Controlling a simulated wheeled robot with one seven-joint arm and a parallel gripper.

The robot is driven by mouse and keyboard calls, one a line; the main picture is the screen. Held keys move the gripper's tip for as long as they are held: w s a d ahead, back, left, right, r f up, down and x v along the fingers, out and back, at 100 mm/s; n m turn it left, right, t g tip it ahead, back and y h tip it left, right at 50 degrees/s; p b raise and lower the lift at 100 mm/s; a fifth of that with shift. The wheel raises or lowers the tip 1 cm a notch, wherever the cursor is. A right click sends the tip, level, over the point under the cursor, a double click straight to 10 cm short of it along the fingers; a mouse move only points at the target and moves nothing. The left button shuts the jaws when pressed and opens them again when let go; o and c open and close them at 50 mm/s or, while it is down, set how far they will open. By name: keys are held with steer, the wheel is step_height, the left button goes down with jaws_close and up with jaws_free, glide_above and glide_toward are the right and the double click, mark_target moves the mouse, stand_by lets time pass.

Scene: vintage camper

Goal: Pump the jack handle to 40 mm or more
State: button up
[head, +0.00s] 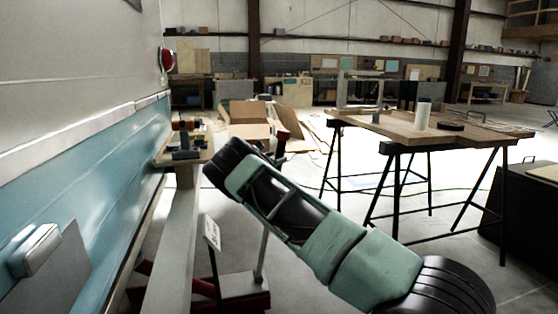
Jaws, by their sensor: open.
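The jack has a red base (243,300) on the floor, right of the camper's beam. A thin grey rod, which looks like the jack handle (265,240), rises from it and passes behind my arm. A red piece (284,126) above my arm may be its upper end; the link between them is hidden. A small white card with print (212,232) stands beside the base. My green and black arm crosses from lower right to upper left in front of the rod. I cannot make out my gripper's fingers, nor whether they touch the handle.
The camper's blue and white side (85,180) fills the left, with a pale beam (170,240) beside it. A wooden trestle table (402,128) with a white cylinder (423,113) stands to the right. Cardboard boxes (248,112) lie behind. A dark box (520,215) stands far right.

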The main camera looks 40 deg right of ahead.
steer(key=shift+w+d, duration=0.2)
steer(key=shift+d, duration=1.2)
steer(key=shift+c, duration=0.3)
